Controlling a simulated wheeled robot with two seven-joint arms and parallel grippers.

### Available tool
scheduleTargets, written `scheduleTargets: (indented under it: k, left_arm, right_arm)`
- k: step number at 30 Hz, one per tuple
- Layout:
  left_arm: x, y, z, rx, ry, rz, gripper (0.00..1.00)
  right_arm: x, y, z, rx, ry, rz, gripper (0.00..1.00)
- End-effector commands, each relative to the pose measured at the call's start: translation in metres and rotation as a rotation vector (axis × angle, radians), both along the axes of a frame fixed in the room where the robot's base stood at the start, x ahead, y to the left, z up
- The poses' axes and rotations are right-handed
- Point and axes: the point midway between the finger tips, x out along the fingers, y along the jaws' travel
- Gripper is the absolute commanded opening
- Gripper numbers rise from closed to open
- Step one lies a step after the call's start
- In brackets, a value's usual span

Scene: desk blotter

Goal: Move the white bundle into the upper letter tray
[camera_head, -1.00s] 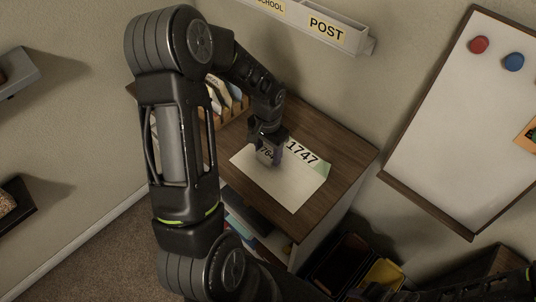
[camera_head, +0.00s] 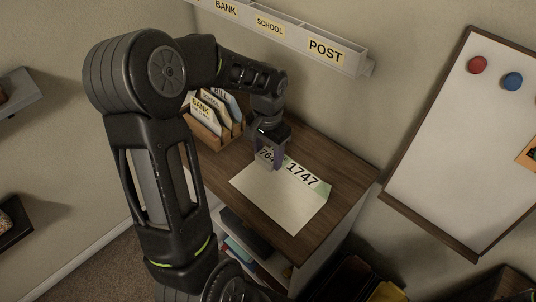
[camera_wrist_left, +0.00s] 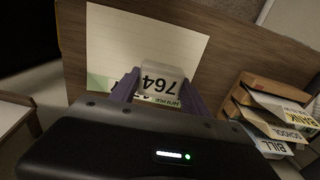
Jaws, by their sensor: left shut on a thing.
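The white bundle (camera_head: 266,155), marked 764, is between the purple fingers of my left gripper (camera_head: 269,157). In the left wrist view the bundle (camera_wrist_left: 160,80) shows its label upside down, with a finger against each side, so my left gripper (camera_wrist_left: 160,88) is shut on it. The bundle is over the back left part of a pale sheet marked 1747 (camera_head: 275,200); how far above it is hard to tell. A long grey wall rack (camera_head: 290,38) has BANK, SCHOOL and POST labels. I cannot identify the upper letter tray for certain. My right gripper is not in view.
A wooden sorter (camera_head: 205,128) with BANK, SCHOOL and BILL cards stands left of the gripper on the desk (camera_head: 340,170). Shelves with papers (camera_head: 240,250) are under the desktop. A whiteboard (camera_head: 465,130) hangs at the right. The desk's right side is clear.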

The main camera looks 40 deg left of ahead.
Motion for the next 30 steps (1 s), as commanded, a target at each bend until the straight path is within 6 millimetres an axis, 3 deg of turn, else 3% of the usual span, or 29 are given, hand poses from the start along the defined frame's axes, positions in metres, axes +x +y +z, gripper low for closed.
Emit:
scheduleTargets:
  k: [7,11,14,24,30]
  left_arm:
    - [0.001,-0.001,0.000,0.000,0.000,0.000,0.25]
    - [0.012,-0.013,0.003,-0.002,-0.001,0.001,0.25]
    - [0.030,-0.033,0.008,-0.003,-0.002,0.006,0.25]
    - [0.091,-0.139,0.033,-0.002,-0.001,0.044,0.25]
    - [0.099,-0.165,0.039,0.000,0.000,0.061,0.25]
  right_arm:
    - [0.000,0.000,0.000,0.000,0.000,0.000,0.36]
    - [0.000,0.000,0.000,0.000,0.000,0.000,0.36]
    - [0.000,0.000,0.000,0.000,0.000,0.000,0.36]
    - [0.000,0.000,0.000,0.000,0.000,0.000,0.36]
    - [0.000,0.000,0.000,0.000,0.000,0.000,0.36]
